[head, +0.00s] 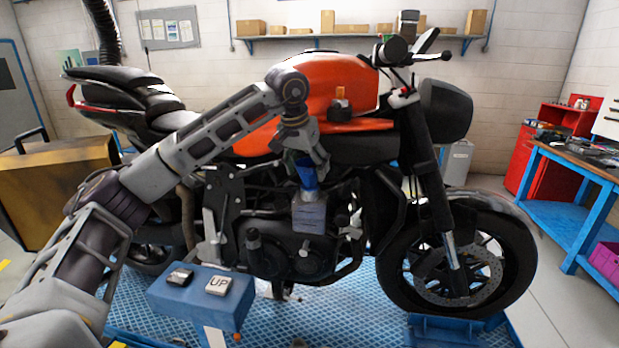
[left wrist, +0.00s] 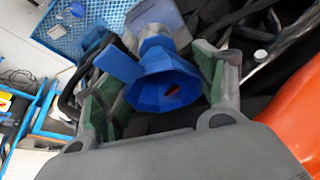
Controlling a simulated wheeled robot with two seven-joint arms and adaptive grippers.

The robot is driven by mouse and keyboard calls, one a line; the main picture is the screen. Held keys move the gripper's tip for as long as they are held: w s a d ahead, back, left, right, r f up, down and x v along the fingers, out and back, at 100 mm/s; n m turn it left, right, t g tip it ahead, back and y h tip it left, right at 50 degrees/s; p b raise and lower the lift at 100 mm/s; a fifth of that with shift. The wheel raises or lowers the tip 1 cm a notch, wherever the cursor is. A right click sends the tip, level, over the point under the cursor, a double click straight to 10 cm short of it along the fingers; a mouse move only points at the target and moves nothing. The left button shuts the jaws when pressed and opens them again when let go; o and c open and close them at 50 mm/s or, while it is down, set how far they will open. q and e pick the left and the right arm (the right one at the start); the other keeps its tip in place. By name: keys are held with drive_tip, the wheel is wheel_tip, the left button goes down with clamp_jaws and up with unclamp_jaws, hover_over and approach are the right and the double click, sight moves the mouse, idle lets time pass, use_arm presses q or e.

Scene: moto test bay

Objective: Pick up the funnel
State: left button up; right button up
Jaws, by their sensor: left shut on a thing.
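The blue funnel (head: 306,174) is in front of the motorcycle's engine, below the orange tank. My left gripper (head: 308,163) comes down on it from above and is shut on it. In the left wrist view the funnel (left wrist: 163,82) sits between the two fingers, its wide mouth facing the camera and a flat tab sticking out to the left. Its narrow end points away, towards a greyish container (head: 309,216) just below it. I cannot tell whether the spout touches or enters that container. My right gripper is not in view.
The motorcycle with its orange tank (head: 322,82) stands close behind the gripper. A blue pedestal with an "UP" button (head: 217,285) is in front, lower left. A blue workbench (head: 568,204) and a red cabinet (head: 525,160) stand at the right.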

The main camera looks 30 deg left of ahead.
sight(305, 177)
use_arm(q)
drive_tip(key=shift+r, duration=1.75)
drive_tip(key=shift+s+b, duration=0.4)
drive_tip(key=shift+s, duration=0.2)
drive_tip(key=s+b, duration=0.3)
drive_tip(key=s, duration=1.3)
drive_tip(key=shift+s+a, duration=0.3)
drive_tip(key=shift+s, duration=0.1)
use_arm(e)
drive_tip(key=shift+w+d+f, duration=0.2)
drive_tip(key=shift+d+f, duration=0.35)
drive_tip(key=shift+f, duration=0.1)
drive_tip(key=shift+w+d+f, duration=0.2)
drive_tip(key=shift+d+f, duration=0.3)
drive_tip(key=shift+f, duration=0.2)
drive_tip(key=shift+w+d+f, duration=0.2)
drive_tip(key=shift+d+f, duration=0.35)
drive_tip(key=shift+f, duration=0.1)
